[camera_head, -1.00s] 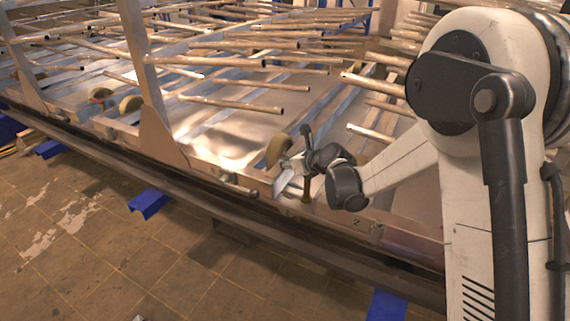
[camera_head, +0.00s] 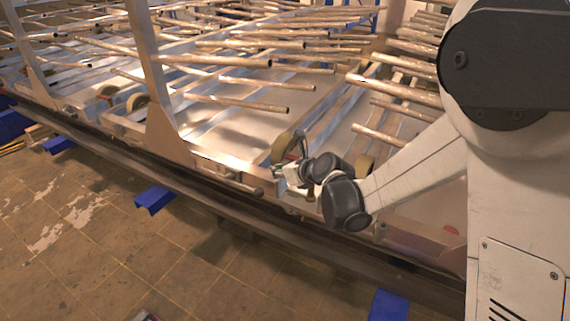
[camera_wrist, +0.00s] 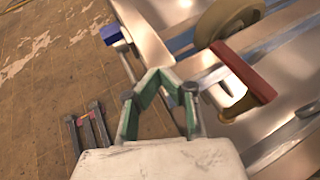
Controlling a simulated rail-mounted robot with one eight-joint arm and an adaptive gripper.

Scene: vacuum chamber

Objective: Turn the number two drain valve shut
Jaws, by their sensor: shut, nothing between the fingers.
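A red bar (camera_wrist: 243,72), which looks like a valve handle, lies slantwise over a pale metal fitting at the right in the wrist view. I cannot read a number on it. My gripper (camera_wrist: 163,78) has green-padded fingers that meet at their tips, with nothing between them. It is left of the red bar in the picture, apart from it. In the head view my gripper (camera_head: 280,180) hovers at the chamber's front rail, its tips small and partly hidden. A small brass-coloured part (camera_head: 310,194) shows just below my wrist; I cannot tell the red bar there.
A pipe end (camera_head: 248,187) sticks out along the rail (camera_head: 215,195) left of my gripper. A tan wheel (camera_head: 283,147) stands behind it. Many rods (camera_head: 240,103) jut out above.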

